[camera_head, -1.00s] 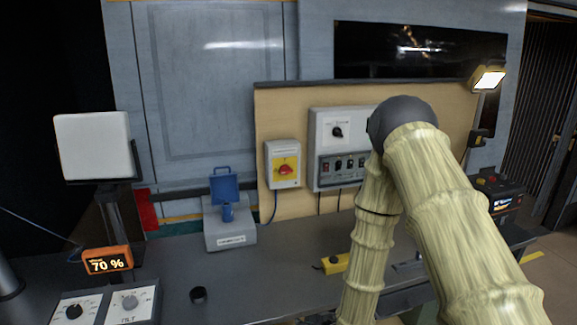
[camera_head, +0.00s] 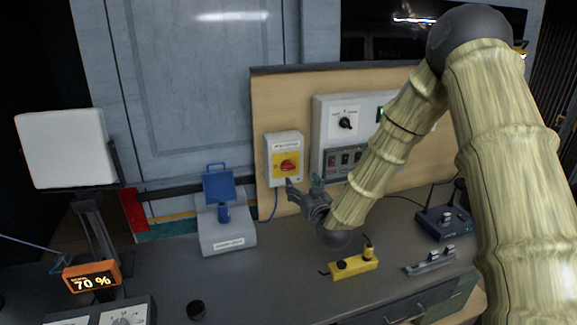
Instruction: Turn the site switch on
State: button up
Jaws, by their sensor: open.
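A white switch box with a yellow plate and a red rotary knob (camera_head: 288,166) is mounted on the wooden board (camera_head: 262,95), left of centre. The label above the knob is too small to read. My gripper (camera_head: 300,190) is open and empty, just below and right of the knob, its fingers pointing up and left. Its finger partly overlaps the box's lower edge in the picture; I cannot tell whether it touches. A grey panel (camera_head: 322,120) with a black rotary knob (camera_head: 345,123) and a row of rocker switches (camera_head: 340,160) is right of the box, partly hidden by my arm.
A grey box with a blue hinged part (camera_head: 228,235) stands left of the switch. A yellow pendant (camera_head: 354,266), a grey rail piece (camera_head: 430,262) and a blue radio-like device (camera_head: 445,221) lie right on the bench. A lamp panel (camera_head: 65,148) and orange display (camera_head: 92,277) are left.

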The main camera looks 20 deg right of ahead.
aim_at(289, 168)
jog(key=w+p, duration=0.1)
jog(key=w, duration=0.2)
jog(key=w+p, duration=0.1)
jog(key=w, duration=0.1)
jog(key=w+a+p, duration=0.1)
jog(key=w, duration=0.2)
jog(key=shift+w+r, duration=0.1)
jog(key=shift+w, duration=0.2)
jog(key=shift+w+a+p, duration=0.1)
jog(key=shift+w+p, duration=0.25)
jog(key=shift+w, duration=0.55)
jog(key=c, duration=1)
